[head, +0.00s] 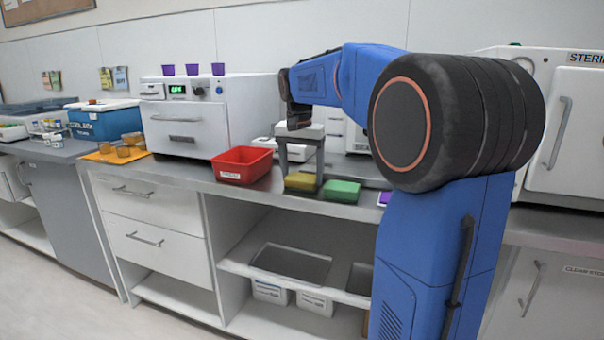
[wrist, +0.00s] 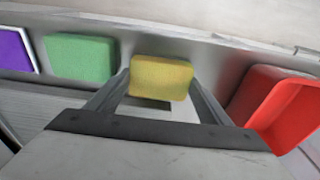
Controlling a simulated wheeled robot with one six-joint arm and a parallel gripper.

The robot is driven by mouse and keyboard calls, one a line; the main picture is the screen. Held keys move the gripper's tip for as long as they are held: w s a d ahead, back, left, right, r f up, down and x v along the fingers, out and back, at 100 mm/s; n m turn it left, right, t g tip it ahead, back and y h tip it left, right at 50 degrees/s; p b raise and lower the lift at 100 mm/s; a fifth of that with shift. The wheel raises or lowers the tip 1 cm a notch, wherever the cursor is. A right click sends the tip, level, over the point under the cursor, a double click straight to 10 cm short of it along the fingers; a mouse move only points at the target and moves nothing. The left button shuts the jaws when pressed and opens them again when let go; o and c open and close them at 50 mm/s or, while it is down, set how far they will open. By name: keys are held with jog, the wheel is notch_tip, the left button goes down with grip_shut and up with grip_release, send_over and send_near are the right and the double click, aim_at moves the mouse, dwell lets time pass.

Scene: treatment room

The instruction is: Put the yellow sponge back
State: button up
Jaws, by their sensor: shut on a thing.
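The yellow sponge (head: 300,181) is at the front of the counter, between the red tray and a green sponge. In the wrist view the yellow sponge (wrist: 161,78) sits between the two fingertips. My gripper (head: 303,165) points down over the counter and is shut on the yellow sponge; it also shows in the wrist view (wrist: 160,85). From these views I cannot tell whether the sponge touches the counter or is slightly raised.
The green sponge (head: 342,191) lies close to the right, with a purple item (head: 384,198) beyond it. The red tray (head: 243,165) stands close to the left. A white machine (head: 205,115) with purple cups stands behind. The counter's front edge is near.

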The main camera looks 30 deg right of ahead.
aim_at(300, 179)
jog(key=o, duration=1)
jog(key=r, duration=0.8)
jog(key=s+a+r, duration=0.1)
jog(key=r, duration=0.3)
jog(key=shift+a, duration=0.1)
jog(key=s+a+f+n+t, duration=0.1)
jog(key=s+a+f+n, duration=0.2)
jog(key=s+f, duration=0.6)
jog(key=s+a+f+n+t, duration=0.1)
jog(key=s+a+f+n, duration=0.3)
jog(key=s+f, duration=0.6)
jog(key=s+a+f+n+t+y, duration=0.1)
jog(key=s+a+f+n+t, duration=0.1)
jog(key=s+a+f, duration=0.5)
jog(key=shift+s+a+f+n, duration=0.2)
jog(key=shift+s+f+n, duration=0.5)
jog(key=shift+s+f, duration=0.75)
jog(key=shift+s+r, duration=0.1)
jog(key=shift+r, duration=0.05)
